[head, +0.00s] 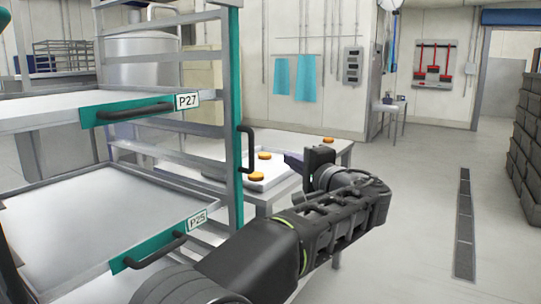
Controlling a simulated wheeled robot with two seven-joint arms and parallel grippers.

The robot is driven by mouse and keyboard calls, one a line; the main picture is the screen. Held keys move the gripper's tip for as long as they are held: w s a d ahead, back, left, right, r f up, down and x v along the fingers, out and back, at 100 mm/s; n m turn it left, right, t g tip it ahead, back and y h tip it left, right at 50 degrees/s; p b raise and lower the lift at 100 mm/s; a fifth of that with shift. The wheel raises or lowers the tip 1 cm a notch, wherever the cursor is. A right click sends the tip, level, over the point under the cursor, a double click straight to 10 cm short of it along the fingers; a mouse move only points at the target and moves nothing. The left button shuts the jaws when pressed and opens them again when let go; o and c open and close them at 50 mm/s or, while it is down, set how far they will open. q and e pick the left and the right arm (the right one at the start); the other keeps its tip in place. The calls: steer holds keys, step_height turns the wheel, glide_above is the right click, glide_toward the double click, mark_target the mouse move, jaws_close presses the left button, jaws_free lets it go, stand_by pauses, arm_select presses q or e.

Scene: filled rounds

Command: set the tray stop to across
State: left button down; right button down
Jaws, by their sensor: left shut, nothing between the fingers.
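A grey tray rack with a teal front upright (235,80) stands at the left. A black bent bar (249,150) stands upright on the right side of that upright; I cannot tell whether it is the tray stop, and no other part reads clearly as one. Tray P27 (45,103) and tray P25 (70,225) sit in the rack, each with a teal front and black handle. My left gripper (291,160) is shut and empty, to the right of the bar and apart from it in the picture. My forearm hides the rack's lower right. My right gripper is out of view.
A table (345,149) behind my gripper bears a white tray (232,173) and a few orange-brown rounds (257,177). The floor (415,200) at the right is open, with a drain grate (464,225). Dark stacked crates (525,150) line the right edge.

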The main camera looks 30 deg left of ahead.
arm_select(q)
steer(key=p+x, duration=0.1)
steer(key=x, duration=0.9)
steer(key=s, duration=0.2)
steer(key=s+b, duration=0.1)
steer(key=s, duration=0.1)
steer(key=shift+a, duration=0.3)
steer(key=shift+f, duration=0.1)
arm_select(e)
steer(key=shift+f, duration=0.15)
